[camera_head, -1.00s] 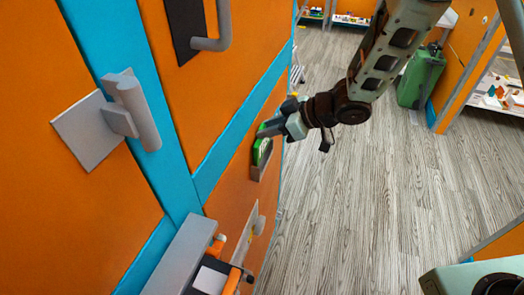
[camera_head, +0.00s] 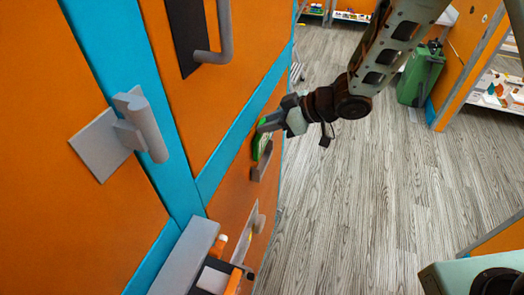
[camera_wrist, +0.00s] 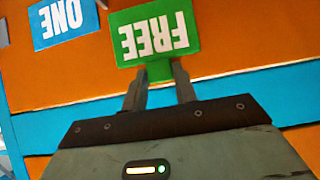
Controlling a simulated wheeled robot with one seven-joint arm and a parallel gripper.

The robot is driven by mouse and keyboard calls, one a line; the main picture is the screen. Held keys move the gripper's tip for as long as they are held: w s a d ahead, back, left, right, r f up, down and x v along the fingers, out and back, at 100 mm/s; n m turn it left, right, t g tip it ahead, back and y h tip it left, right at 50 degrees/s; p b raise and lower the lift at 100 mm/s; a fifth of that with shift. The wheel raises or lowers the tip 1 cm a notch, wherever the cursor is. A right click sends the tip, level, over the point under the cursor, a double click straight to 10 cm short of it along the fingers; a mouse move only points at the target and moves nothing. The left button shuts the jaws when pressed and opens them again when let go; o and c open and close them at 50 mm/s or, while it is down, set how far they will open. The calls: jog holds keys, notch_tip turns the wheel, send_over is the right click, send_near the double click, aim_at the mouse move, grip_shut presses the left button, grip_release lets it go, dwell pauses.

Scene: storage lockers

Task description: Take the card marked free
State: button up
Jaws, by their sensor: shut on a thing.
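The green card marked FREE (camera_wrist: 155,33) shows upside down in the wrist view, at the top middle. My gripper (camera_wrist: 160,80) is shut on the card's lower tab, between its two fingertips. In the head view the green card (camera_head: 262,146) is partly hidden behind my gripper (camera_head: 262,128). The card is just above a small grey holder (camera_head: 263,162) on the orange locker front.
A blue label marked ONE (camera_wrist: 63,22) is on the orange panel beside the card. Grey handles (camera_head: 148,124) stick out from the lockers at left. A grey ledge with small items (camera_head: 222,272) is below. The wooden floor (camera_head: 370,200) at right is clear.

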jog(key=shift+s+d, duration=0.3)
jog(key=shift+d, duration=0.45)
jog(key=shift+s+d, duration=0.35)
jog(key=shift+d, duration=0.45)
jog(key=shift+s+d, duration=0.3)
jog(key=shift+d, duration=0.45)
